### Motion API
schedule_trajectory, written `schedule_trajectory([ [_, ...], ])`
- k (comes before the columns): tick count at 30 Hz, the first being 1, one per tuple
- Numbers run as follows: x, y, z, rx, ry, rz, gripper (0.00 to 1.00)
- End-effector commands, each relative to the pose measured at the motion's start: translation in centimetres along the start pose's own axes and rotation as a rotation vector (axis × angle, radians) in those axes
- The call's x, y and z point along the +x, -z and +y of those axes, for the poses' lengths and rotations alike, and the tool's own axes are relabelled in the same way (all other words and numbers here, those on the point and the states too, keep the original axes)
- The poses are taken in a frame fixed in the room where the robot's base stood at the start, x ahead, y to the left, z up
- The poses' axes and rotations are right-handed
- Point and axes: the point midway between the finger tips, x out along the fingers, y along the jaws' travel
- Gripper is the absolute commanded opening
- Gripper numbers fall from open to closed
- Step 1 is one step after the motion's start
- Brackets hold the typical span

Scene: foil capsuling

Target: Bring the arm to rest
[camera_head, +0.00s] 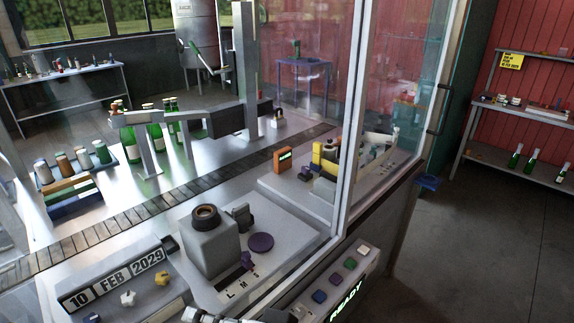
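A silver and dark part of my arm, which looks like my gripper (212,317), shows at the bottom edge and is mostly cut off. Its fingertips do not show, so I cannot tell whether it is open or shut or holds anything. It appears in front of a grey machine block (210,248) with a dark ring on top. The rest of my arm is hidden or out of view.
A date panel (115,276) reads 10 FEB 2029. A button panel (340,284) shows READY. A clear guard with a pale post (350,130) stands beside the conveyor (130,213). Green bottles (155,135) stand behind it. Floor (470,250) at right is clear.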

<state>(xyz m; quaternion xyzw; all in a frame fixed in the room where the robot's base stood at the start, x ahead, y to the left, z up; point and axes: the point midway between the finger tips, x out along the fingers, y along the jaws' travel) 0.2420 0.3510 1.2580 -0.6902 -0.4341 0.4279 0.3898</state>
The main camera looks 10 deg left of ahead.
Motion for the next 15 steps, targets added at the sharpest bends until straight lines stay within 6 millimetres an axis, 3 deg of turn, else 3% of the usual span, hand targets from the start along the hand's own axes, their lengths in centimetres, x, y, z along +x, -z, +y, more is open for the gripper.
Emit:
schedule_trajectory([
  [1, -0.5, 1.6, 2.7, -0.046, -0.071, 0.033, 0.0],
  [5, -2.9, 5.3, 8.2, -0.16, -0.269, 0.085, 0.0],
  [8, -5.8, 7.9, 12.4, -0.227, -0.436, 0.115, 0.0],
  [11, -9.6, 10.1, 16.4, -0.277, -0.614, 0.138, 0.0],
  [15, -16.2, 12.3, 21.3, -0.313, -0.866, 0.152, 0.0],
])
